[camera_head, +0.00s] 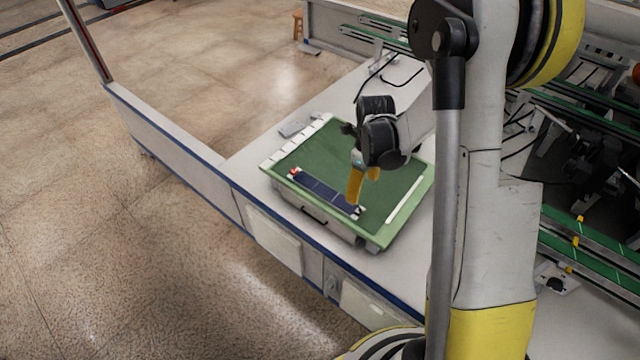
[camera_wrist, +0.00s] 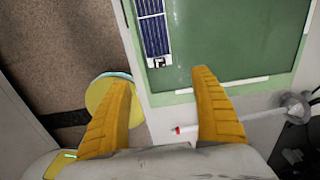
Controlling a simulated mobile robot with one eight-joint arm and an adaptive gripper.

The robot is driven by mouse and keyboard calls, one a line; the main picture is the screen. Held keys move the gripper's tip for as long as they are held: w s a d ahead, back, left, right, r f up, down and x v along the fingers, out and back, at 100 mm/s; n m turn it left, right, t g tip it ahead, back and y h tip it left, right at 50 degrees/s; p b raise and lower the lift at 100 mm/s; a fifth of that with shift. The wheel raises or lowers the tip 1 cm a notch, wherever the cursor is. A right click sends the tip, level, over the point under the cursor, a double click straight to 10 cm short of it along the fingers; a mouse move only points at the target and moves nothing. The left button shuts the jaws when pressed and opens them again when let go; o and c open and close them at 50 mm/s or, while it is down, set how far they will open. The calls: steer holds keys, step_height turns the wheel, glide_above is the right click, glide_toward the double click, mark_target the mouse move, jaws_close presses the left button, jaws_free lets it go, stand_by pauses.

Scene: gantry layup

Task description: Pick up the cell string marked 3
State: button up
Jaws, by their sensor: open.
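A dark blue cell string (camera_head: 327,191) lies on the green mat of a tray (camera_head: 427,183), along its front edge. It has a red and white piece at its left end and a small black-and-white marker at its right end. In the wrist view the cell string (camera_wrist: 155,30) is at the top, beyond my fingertips, with the marker at its near end; I cannot read a number. My gripper (camera_head: 362,185) has yellow fingers and hangs above the mat, by the string's right part. In the wrist view my gripper (camera_wrist: 162,75) is open, with nothing between its fingers.
The tray stands on a white bench (camera_head: 345,85) with a blue edge. A white strip (camera_head: 405,200) lies along the mat's right side. A low wall (camera_head: 160,130) borders the bench at left. Green-edged rails (camera_head: 590,255) are at right. The mat's middle is bare.

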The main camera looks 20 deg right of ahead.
steer(key=b, duration=0.2)
glide_above(358, 210)
step_height(358, 210, down, 6)
steer(key=shift+d+r, duration=0.1)
step_height(358, 210, down, 5)
steer(key=b, duration=0.3)
steer(key=shift+b, duration=0.35)
steer(key=shift+c, duration=0.2)
jaws_close()
